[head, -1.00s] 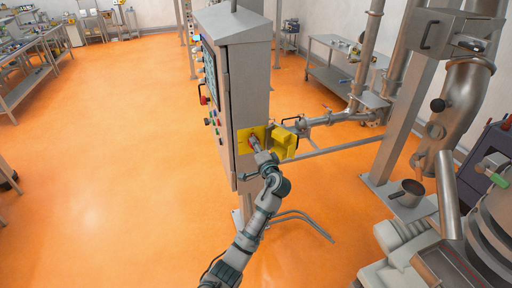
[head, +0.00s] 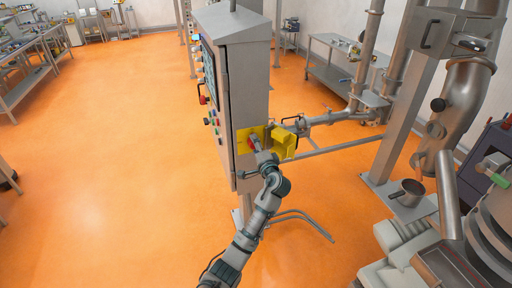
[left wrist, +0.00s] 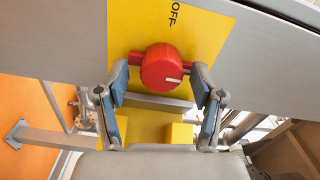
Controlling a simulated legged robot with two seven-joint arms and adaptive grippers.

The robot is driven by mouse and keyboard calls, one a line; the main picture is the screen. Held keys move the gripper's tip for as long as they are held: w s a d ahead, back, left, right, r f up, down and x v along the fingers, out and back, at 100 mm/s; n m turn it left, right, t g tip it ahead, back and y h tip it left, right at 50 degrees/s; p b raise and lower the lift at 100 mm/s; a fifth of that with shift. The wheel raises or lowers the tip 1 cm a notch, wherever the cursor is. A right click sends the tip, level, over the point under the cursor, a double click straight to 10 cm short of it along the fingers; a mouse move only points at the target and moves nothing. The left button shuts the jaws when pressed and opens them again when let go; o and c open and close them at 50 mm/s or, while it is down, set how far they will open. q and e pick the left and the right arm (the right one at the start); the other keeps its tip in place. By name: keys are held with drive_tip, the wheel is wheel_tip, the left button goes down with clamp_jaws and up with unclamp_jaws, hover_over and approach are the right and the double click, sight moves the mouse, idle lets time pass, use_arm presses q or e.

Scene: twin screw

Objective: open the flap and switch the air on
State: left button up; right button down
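A red rotary knob (head: 254,143) sits on a yellow plate (head: 243,136) on the side of the grey control cabinet. In the left wrist view the knob (left wrist: 161,67) shows a white mark toward its right, and the plate (left wrist: 205,32) reads "OFF". The yellow flap (head: 284,143) stands out from the cabinet side, swung open to the right of the knob. My right gripper is not in view.
The grey cabinet (head: 248,85) has a screen and buttons on its left face. A horizontal pipe (head: 335,118) runs behind the flap. Steel pipework and a column (head: 405,105) stand to the right.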

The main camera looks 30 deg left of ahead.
use_arm(q)
drive_tip(key=v, duration=1.2)
drive_tip(key=shift+w+f, duration=0.2)
drive_tip(key=shift+f, duration=0.05)
